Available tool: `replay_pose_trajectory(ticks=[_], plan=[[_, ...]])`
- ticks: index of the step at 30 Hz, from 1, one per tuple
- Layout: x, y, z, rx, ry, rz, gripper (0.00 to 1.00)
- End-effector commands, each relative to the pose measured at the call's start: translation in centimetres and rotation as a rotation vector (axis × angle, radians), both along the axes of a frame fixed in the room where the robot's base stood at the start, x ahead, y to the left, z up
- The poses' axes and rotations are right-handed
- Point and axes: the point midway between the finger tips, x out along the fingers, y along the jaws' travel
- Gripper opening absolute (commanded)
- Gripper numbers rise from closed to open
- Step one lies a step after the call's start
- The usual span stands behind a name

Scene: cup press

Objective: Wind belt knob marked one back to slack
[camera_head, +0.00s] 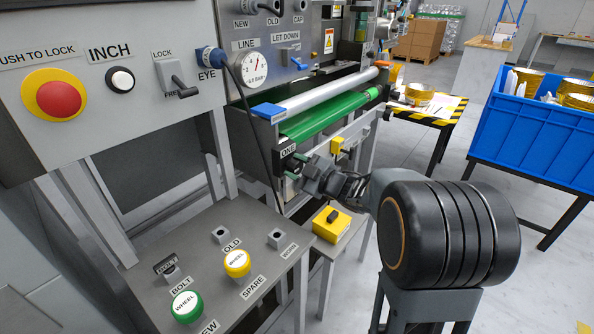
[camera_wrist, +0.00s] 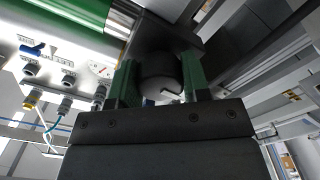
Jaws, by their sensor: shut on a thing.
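The belt knob marked one (camera_wrist: 158,70) is a dark round knob with a pale mark on its face, seen in the wrist view. The green-padded fingers of my gripper (camera_head: 294,171) stand on either side of it and are shut on it. In the head view the ONE label (camera_head: 288,152) sits just above my fingertips, and my gripper largely hides the knob. A green belt roller (camera_head: 325,116) runs above and behind it. How far the knob is turned cannot be told.
A yellow box with a black switch (camera_head: 332,224) stands below my gripper. A grey table with wheel buttons (camera_head: 186,305) is at the front left. A blue crate (camera_head: 530,128) stands at the right. The control panel (camera_head: 110,120) overhangs at the left.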

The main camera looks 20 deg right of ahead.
Motion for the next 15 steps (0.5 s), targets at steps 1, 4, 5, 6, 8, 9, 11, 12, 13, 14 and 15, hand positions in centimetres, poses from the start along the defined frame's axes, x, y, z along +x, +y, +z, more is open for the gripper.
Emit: replay_pose_trajectory(ticks=[1, 4, 5, 6, 8, 9, 11, 12, 13, 14, 15], plan=[[0.01, -0.04, -0.06, -0.005, -0.002, -0.001, 0.20], [0.02, -0.04, -0.03, -0.008, -0.004, -0.001, 0.20], [0.02, -0.04, -0.02, -0.009, -0.005, -0.001, 0.20], [0.02, -0.04, -0.02, -0.009, -0.005, -0.001, 0.20], [0.02, -0.04, 0.00, -0.009, -0.005, -0.001, 0.20], [0.02, -0.04, 0.00, -0.009, -0.005, -0.001, 0.20], [0.02, -0.04, 0.00, -0.009, -0.005, -0.001, 0.20], [0.02, -0.04, 0.00, -0.009, -0.005, -0.001, 0.20], [0.02, -0.05, 0.00, -0.009, -0.005, -0.001, 0.20], [0.02, -0.05, 0.00, -0.008, -0.005, -0.002, 0.20], [0.02, -0.05, -0.01, -0.008, -0.005, -0.002, 0.47]])
